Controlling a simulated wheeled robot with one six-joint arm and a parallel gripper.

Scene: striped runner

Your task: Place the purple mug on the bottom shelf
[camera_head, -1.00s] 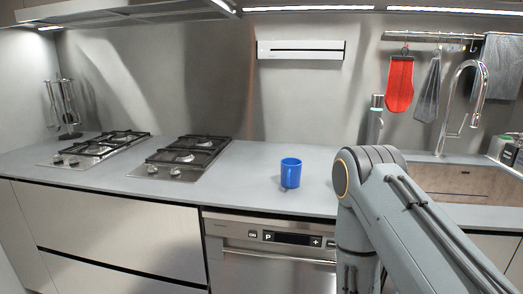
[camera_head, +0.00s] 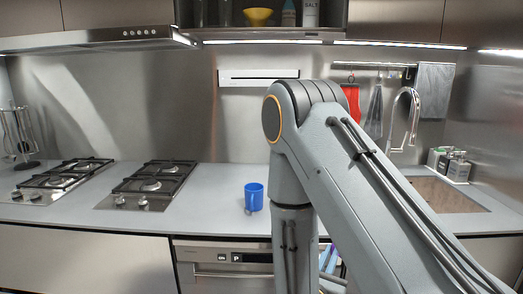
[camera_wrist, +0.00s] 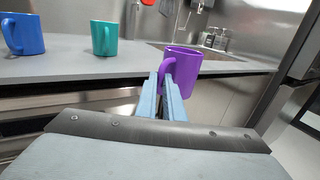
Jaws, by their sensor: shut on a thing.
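The purple mug (camera_wrist: 183,70) is in the wrist view, held in front of the counter's edge and roughly upright. My gripper (camera_wrist: 166,83) is shut on it at its handle side, with the two pale blue fingers close together. In the head view, my arm hides the mug. An open shelf compartment (camera_head: 212,15) shows at the top of the head view, between closed cupboards. It holds a yellow bowl (camera_head: 258,16) and a salt container (camera_head: 310,12). Only its lower part is in the picture.
A blue mug (camera_head: 254,197) stands on the counter (camera_head: 215,190); a teal mug (camera_wrist: 104,38) is near it in the wrist view. The range hood (camera_head: 95,40) juts out left of the shelf. Hobs (camera_head: 150,185) are at left, the sink (camera_head: 445,194) at right.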

